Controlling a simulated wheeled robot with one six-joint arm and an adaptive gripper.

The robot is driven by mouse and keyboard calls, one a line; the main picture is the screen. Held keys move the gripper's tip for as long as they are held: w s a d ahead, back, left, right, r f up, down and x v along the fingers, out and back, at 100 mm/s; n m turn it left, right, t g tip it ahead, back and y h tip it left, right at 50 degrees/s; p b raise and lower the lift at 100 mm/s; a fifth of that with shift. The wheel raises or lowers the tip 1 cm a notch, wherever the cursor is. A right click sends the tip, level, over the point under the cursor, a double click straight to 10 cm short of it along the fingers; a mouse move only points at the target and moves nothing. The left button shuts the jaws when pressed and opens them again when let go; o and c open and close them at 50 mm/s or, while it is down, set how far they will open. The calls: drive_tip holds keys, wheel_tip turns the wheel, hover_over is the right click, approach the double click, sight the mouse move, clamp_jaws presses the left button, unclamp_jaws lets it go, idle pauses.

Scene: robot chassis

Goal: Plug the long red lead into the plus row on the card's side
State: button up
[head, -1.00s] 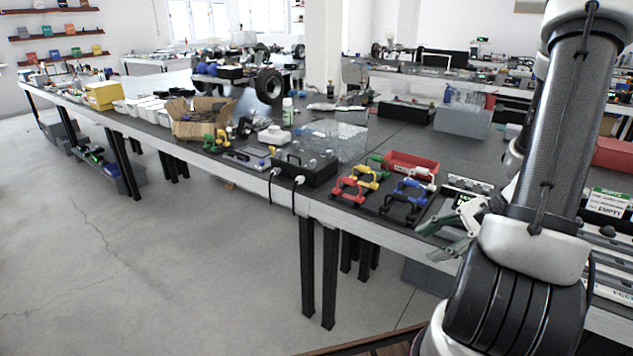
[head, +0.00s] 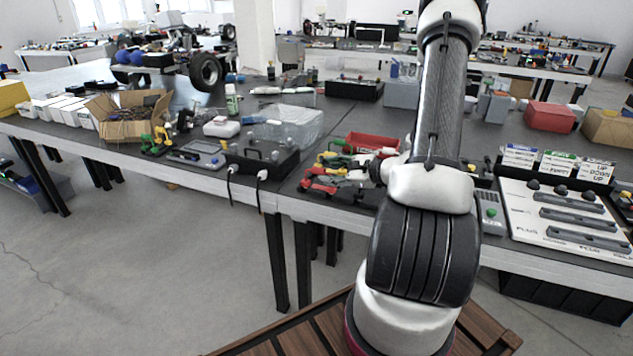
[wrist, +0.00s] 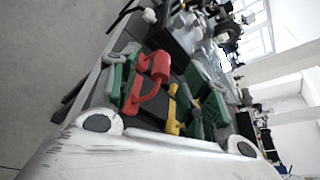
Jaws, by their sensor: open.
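In the head view my arm hides most of the gripper. The white board (head: 525,218) at the right has several grey socket strips (head: 585,240) and PLUS lettering along its front.
A red bin (head: 370,142) stands behind the leads. A black case (head: 262,160) stands to their left. Printed cards (head: 557,163) stand behind the board. A small grey meter (head: 490,214) is left of the board.

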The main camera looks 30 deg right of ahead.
sight(314, 170)
drive_tip(key=x, duration=0.7)
drive_tip(key=shift+w+d+f, duration=0.1)
drive_tip(key=shift+w+d, duration=0.05)
drive_tip(key=shift+w, duration=0.3)
clamp_jaws()
